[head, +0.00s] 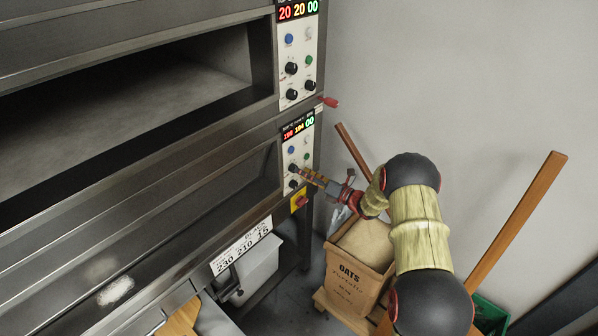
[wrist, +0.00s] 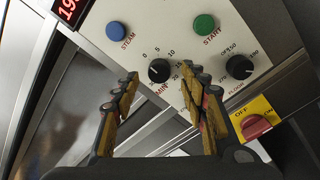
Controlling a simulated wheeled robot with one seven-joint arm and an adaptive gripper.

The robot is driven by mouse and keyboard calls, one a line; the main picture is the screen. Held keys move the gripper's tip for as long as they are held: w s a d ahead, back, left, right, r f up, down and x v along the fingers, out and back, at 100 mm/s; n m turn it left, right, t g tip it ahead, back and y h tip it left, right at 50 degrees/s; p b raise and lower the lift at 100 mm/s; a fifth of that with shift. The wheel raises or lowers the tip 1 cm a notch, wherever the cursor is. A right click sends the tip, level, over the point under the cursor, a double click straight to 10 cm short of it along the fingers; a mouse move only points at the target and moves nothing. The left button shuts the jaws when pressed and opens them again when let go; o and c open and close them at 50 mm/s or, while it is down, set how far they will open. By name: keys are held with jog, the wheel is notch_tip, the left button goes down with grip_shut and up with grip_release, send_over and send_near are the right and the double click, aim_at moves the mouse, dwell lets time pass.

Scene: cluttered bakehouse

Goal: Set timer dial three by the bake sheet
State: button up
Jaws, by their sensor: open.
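The lower oven panel (head: 298,150) carries black dials, a blue and a green button and a lit display (head: 297,127) whose green digits read 00. The timer dial marked MIN (wrist: 159,70), with a 0, 5, 10 scale, stands between my fingertips in the wrist view. My gripper (head: 304,171) is open at this panel, a finger on each side of the dial (wrist: 160,78); I cannot tell if they touch it. The white bake sheet (head: 241,246) on the oven front below reads BLACK and 230 210 15. The FLOOR dial (wrist: 240,67) sits right of the MIN dial.
A yellow and red switch (wrist: 255,127) is just below the panel. A red handle (head: 330,102) sticks out above it. An oats sack (head: 355,280) stands beneath my arm, with wooden poles (head: 515,218) at the wall. The upper oven has a similar panel (head: 300,60).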

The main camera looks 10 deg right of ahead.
aim_at(293, 169)
jog(key=shift+x, duration=1.4)
jog(key=shift+c, duration=0.7)
grip_shut()
